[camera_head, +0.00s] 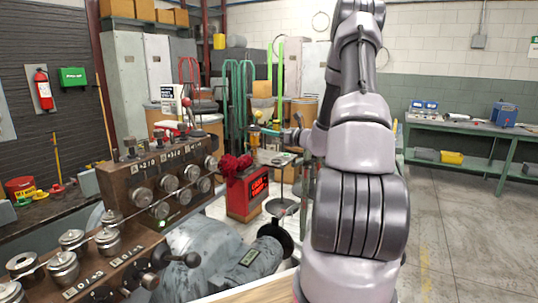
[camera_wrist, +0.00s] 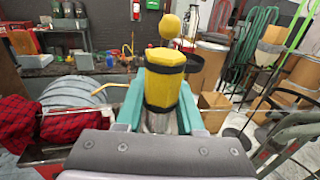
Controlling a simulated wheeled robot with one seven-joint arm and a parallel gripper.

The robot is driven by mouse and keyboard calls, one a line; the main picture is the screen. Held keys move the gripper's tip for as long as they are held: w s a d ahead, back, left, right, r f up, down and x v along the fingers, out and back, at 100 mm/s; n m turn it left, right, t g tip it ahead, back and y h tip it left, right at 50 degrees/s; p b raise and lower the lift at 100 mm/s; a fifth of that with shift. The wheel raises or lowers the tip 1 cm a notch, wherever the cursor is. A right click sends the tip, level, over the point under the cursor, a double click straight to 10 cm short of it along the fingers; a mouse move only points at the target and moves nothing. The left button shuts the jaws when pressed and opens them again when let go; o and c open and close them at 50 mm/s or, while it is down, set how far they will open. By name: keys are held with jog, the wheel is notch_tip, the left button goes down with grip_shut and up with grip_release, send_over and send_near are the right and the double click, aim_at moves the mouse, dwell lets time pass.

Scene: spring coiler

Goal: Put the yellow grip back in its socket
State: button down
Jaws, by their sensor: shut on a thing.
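The yellow grip (camera_wrist: 164,82) is a yellow cylinder with black bands and a yellow ball above it. It stands roughly upright between the teal fingers of my gripper (camera_wrist: 160,112) in the wrist view. My gripper is shut on it. A grey metal part shows below the grip, between the fingers; I cannot tell what it belongs to. In the head view the grip (camera_head: 256,117) is small, at the tip of my gripper (camera_head: 262,131), above and right of the red cloths. I cannot make out the socket in either view.
A red box (camera_head: 247,196) with red cloths (camera_head: 235,164) on top stands below my gripper. The brown machine panel (camera_head: 128,190) with several metal rollers fills the left. A green bench (camera_head: 470,130) stands at the right, with open floor before it.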

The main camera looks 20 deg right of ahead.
notch_tip(320, 180, down, 7)
jog(key=shift+f, duration=0.15)
jog(key=c, duration=0.5)
grip_release()
